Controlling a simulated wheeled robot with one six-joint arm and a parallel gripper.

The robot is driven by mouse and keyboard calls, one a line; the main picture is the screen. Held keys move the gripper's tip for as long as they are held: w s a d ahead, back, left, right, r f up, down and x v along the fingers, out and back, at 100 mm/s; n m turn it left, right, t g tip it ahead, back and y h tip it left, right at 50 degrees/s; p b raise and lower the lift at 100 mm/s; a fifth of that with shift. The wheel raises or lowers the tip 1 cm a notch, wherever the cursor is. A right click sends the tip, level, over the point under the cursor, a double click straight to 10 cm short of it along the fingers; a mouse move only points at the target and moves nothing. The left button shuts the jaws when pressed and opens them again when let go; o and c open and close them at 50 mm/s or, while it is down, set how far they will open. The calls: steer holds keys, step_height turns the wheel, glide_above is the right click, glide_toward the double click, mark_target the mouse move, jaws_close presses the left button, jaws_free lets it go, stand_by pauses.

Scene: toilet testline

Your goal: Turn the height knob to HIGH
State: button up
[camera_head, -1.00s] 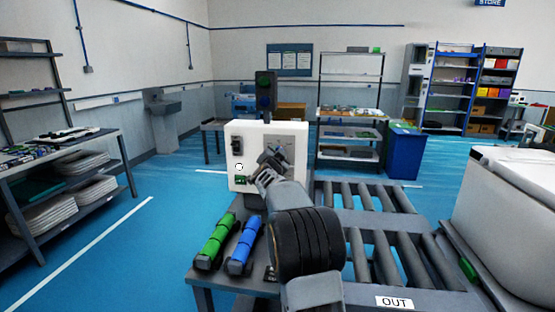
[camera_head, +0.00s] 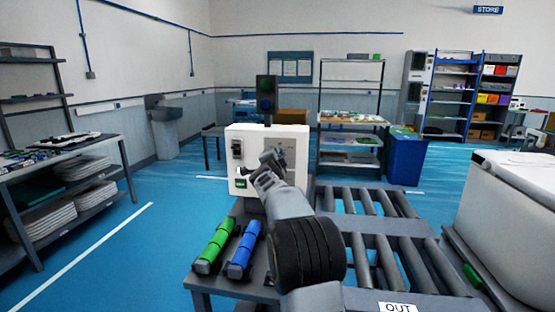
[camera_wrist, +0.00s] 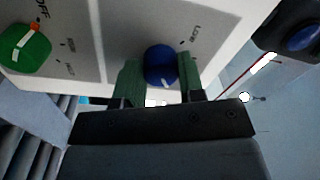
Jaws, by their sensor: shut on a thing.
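The white control box (camera_head: 240,150) stands at the end of the bench, and my arm reaches to its front. My gripper (camera_wrist: 160,88) has its two green fingers on either side of a round blue knob (camera_wrist: 160,62) on the panel, shut on it. The print LOW is beside this knob, to its upper right in the wrist view. The knob's pointer and any HIGH mark cannot be made out. A green knob (camera_wrist: 26,52) with an orange and white pointer is at the left, by the print OFF. In the head view, my gripper (camera_head: 262,178) hides part of the panel.
Roller conveyors (camera_head: 365,203) run to the right. A dark signal tower (camera_head: 266,95) stands behind the box. A dark blue round part (camera_wrist: 290,35) shows at the upper right in the wrist view.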

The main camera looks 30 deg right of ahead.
steer(key=o, duration=0.9)
steer(key=b+v, duration=0.1)
steer(key=v, duration=1.3)
steer(key=shift+d, duration=0.1)
